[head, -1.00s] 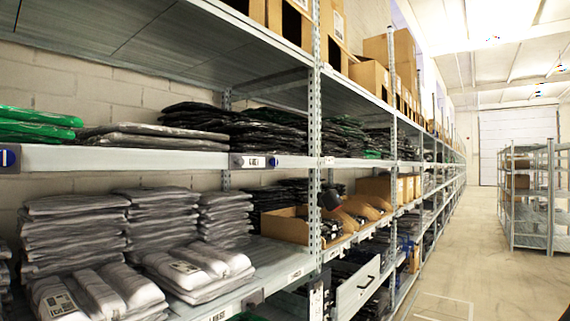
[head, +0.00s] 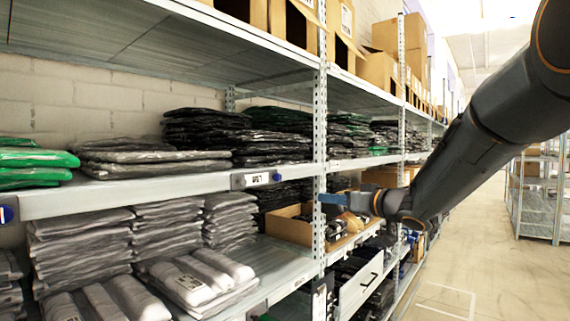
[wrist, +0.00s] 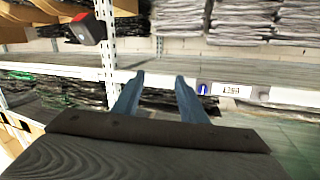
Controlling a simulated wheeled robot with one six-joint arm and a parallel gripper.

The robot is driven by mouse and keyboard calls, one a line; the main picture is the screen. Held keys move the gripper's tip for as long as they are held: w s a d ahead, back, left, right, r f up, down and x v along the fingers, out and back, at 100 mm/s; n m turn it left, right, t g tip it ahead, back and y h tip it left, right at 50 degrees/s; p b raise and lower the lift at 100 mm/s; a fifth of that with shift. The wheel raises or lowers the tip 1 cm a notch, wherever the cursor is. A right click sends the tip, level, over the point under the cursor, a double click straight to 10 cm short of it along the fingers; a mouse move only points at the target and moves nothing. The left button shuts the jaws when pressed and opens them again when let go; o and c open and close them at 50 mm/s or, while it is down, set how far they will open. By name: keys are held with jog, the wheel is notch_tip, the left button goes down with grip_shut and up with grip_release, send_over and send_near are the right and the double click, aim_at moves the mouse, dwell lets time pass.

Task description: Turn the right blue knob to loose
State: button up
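The right blue knob (head: 277,177) is small and sits at the right end of a grey label holder on the middle shelf's front edge. It also shows in the wrist view (wrist: 203,89), just right of the right finger's tip in the picture. A second blue knob (head: 6,214) with a white mark is on the same edge at the far left. My gripper (head: 322,198) is to the right of the right knob and a little lower, near the upright post. In the wrist view its two blue fingers (wrist: 159,78) are apart with nothing between them.
The perforated upright post (head: 320,130) stands close to my gripper. A red and black device (wrist: 85,28) is on the post in the wrist view. Bagged garments (head: 150,160) fill the shelves behind the edge. The aisle (head: 470,270) on the right is clear.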

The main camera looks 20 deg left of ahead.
aim_at(279, 177)
jog(key=a+r+n+g+y+p, duration=0.1)
jog(key=a+r, duration=0.1)
jog(key=a, duration=0.2)
jog(key=s+a+r+n+g+y+p, duration=0.1)
jog(key=a+g, duration=0.1)
jog(key=a, duration=0.2)
jog(key=a+r+n+g+y+p, duration=0.1)
jog(key=a+r, duration=0.1)
jog(key=a, duration=0.3)
jog(key=shift+s+r+n+y+p, duration=0.3)
jog(key=shift+s+y, duration=0.05)
jog(key=shift+y, duration=0.05)
jog(key=shift+w+a+f, duration=0.1)
jog(key=shift+w+a, duration=0.2)
jog(key=shift+a, duration=0.25)
grip_shut()
